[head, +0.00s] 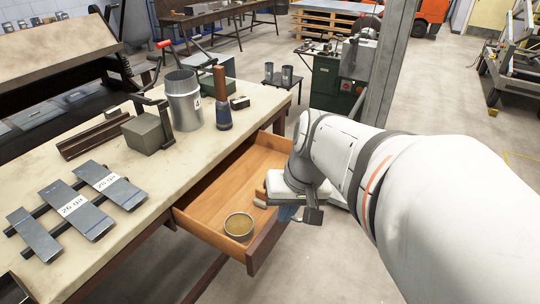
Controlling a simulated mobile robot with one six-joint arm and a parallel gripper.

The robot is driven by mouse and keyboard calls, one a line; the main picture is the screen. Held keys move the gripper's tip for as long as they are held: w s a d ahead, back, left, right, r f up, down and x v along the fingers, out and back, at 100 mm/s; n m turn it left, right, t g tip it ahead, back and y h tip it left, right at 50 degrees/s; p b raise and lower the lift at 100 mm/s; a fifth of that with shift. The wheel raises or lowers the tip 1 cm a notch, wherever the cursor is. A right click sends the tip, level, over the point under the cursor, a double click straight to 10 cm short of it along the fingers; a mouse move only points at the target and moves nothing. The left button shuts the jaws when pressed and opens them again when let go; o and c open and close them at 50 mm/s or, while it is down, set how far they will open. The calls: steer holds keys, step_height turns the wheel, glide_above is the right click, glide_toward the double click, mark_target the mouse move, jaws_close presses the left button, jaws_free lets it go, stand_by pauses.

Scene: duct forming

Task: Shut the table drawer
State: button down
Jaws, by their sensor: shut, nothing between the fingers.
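The table drawer (219,191) is a wooden drawer pulled well out from the side of the workbench (106,246). A round tin with a yellowish-brown inside (239,226) sits in its front corner. A small tan block (260,199) shows in the drawer beside my arm's end. My gripper (311,214) is at the drawer's right front side, its dark fingertips shut and empty. It looks close to the drawer's front panel (267,247); I cannot tell whether it touches. My wrist hides part of the drawer's far front.
On the bench stand a metal duct cylinder (183,99), a bottle-like tool with a brown handle (221,100), a grey block (148,133) and labelled metal strips (77,209). A green machine (329,84) and a grey post (386,62) stand behind. The floor in front of the drawer is clear.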

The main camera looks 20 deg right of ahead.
steer(key=w+d+f+m+t+y+b, duration=0.2)
steer(key=d+m+t, duration=0.15)
steer(key=d, duration=0.55)
steer(key=w+d+f+m+t+y+b, duration=0.2)
steer(key=w+d+m, duration=0.15)
steer(key=d, duration=0.55)
steer(key=shift+m, duration=0.4)
steer(key=x, duration=0.6)
steer(key=p+x, duration=0.1)
steer(key=x, duration=0.2)
steer(key=shift+s+a, duration=0.2)
steer(key=shift+a, duration=0.25)
